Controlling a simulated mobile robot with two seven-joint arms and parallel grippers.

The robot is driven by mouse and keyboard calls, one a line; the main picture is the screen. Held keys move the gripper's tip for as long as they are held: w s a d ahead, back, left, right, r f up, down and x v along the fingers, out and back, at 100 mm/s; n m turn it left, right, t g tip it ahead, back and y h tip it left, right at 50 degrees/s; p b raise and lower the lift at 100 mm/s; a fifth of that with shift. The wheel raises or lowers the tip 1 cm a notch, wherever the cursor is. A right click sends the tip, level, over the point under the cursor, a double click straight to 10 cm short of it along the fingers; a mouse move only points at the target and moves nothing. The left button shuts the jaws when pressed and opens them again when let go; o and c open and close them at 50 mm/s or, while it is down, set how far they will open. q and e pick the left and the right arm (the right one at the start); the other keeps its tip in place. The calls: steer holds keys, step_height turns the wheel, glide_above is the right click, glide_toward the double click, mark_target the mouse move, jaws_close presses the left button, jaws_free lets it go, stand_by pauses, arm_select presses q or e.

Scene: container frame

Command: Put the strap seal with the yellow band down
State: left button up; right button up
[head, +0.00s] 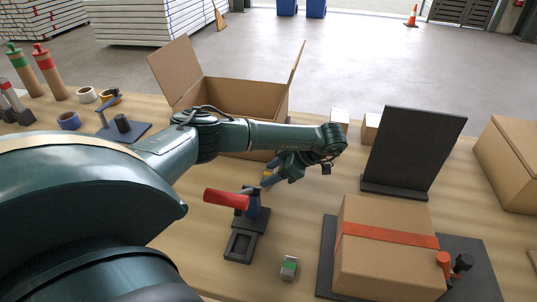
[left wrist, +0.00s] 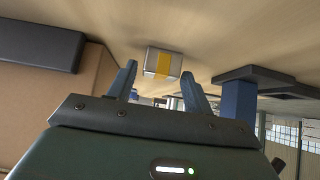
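The strap seal with the yellow band (left wrist: 163,63) is a small pale metal piece with a yellow stripe. In the left wrist view it shows just beyond and between my left fingertips (left wrist: 160,72), with a gap at the left finger. I cannot tell whether it rests on the table. In the head view a bit of its yellow (head: 267,180) shows at the tips of my left gripper (head: 273,178), and the rest is hidden. The left gripper is open, low over the table. My right gripper is not in view. A green-banded seal (head: 288,267) lies nearer the front.
A red-handled tool (head: 227,199) on a dark base stands close beside the left gripper. An open carton (head: 240,95) is behind. A box with a red strap (head: 390,240) and an upright dark panel (head: 412,150) are at right. Bare table lies between gripper and strapped box.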

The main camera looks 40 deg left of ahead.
arm_select(q)
steer(key=c, duration=0.8)
